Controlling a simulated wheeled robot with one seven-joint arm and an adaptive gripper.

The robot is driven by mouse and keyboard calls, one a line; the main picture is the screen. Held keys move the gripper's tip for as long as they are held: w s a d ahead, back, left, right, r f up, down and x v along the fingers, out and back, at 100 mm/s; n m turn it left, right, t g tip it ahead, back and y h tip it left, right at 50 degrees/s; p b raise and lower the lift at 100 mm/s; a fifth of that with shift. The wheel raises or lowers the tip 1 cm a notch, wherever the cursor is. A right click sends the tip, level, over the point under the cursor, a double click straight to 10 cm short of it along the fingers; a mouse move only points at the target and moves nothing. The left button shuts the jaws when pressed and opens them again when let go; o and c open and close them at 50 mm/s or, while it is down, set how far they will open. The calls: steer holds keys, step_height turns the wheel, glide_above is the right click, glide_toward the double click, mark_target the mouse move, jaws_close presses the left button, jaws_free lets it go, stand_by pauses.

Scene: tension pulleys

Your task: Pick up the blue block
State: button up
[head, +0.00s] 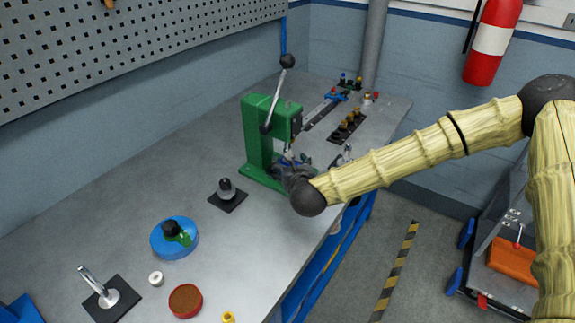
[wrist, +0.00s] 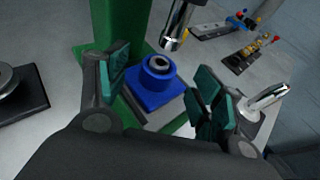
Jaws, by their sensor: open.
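The blue block (wrist: 154,88) has a square base with a round collar on top and a grey ring in its middle. It sits on the green base of the press, below a metal ram, in the wrist view. My gripper (wrist: 165,90) is open, with one teal-padded finger to the left of the block and the other to its right. I see no contact between the pads and the block. In the head view my gripper (head: 292,172) is at the green press (head: 262,135), and the block is hidden or too small to make out.
The press's ram (wrist: 177,25) hangs just above the block, and its green column (wrist: 120,30) stands close behind. A black base with a dark knob (head: 228,194), a blue round dish (head: 157,243) and a red dish (head: 186,300) stand on the grey bench (head: 130,210).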

steer(key=p+x, duration=0.1)
steer(key=x, duration=0.3)
steer(key=shift+f, duration=0.1)
steer(key=shift+s, duration=0.1)
steer(key=c, duration=1.3)
steer(key=shift+c, duration=0.7)
